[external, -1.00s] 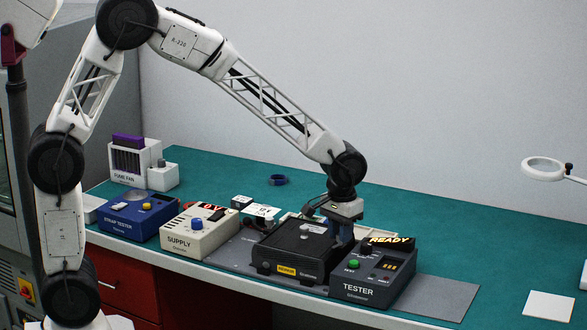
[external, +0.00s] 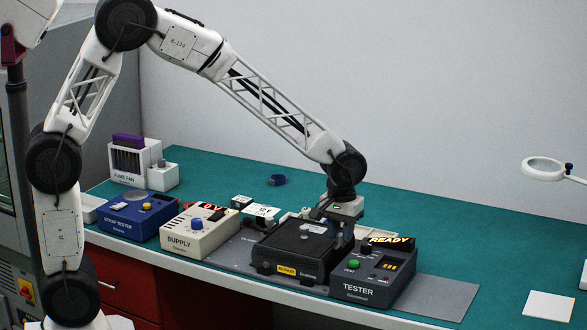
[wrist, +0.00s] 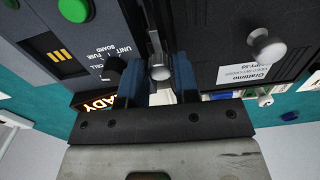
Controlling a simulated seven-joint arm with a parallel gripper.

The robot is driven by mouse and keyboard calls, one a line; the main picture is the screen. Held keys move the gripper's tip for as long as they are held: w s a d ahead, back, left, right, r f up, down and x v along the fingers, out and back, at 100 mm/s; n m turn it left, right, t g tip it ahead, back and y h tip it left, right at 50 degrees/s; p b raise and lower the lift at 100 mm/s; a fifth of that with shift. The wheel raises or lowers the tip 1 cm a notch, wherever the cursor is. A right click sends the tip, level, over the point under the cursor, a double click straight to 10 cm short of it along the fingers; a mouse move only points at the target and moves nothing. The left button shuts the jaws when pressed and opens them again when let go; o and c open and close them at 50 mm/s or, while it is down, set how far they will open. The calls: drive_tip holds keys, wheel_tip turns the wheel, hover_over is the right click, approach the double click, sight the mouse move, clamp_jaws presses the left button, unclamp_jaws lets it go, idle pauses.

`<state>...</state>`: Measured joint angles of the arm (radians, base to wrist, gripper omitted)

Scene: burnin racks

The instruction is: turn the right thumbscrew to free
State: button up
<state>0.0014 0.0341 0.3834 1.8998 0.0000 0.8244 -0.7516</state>
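The black unit (external: 290,250) sits on the grey mat between the supply and the tester; its dark face also fills the upper right of the wrist view (wrist: 215,35). In the wrist view a round silvery thumbscrew head (wrist: 160,72) shows beside the unit, at the tester side. I take it as the right thumbscrew. My gripper (wrist: 160,76) points down at it, with one blue finger on each side. The fingers look closed on the head, though the contact itself is not clear. In the external view my gripper (external: 344,236) is low behind the unit, fingertips partly hidden.
The tester (external: 365,278) stands close on the right with a lit READY sign (external: 390,240). Another silvery knob (wrist: 266,46) stands on the unit. The supply (external: 200,235) and strap tester (external: 137,218) are to the left. The green bench is clear at the back right.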

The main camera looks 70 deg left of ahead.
sight(340, 234)
drive_tip(key=o, duration=0.3)
drive_tip(key=shift+r, duration=0.1)
drive_tip(key=shift+r, duration=3.8)
drive_tip(key=shift+s, duration=0.1)
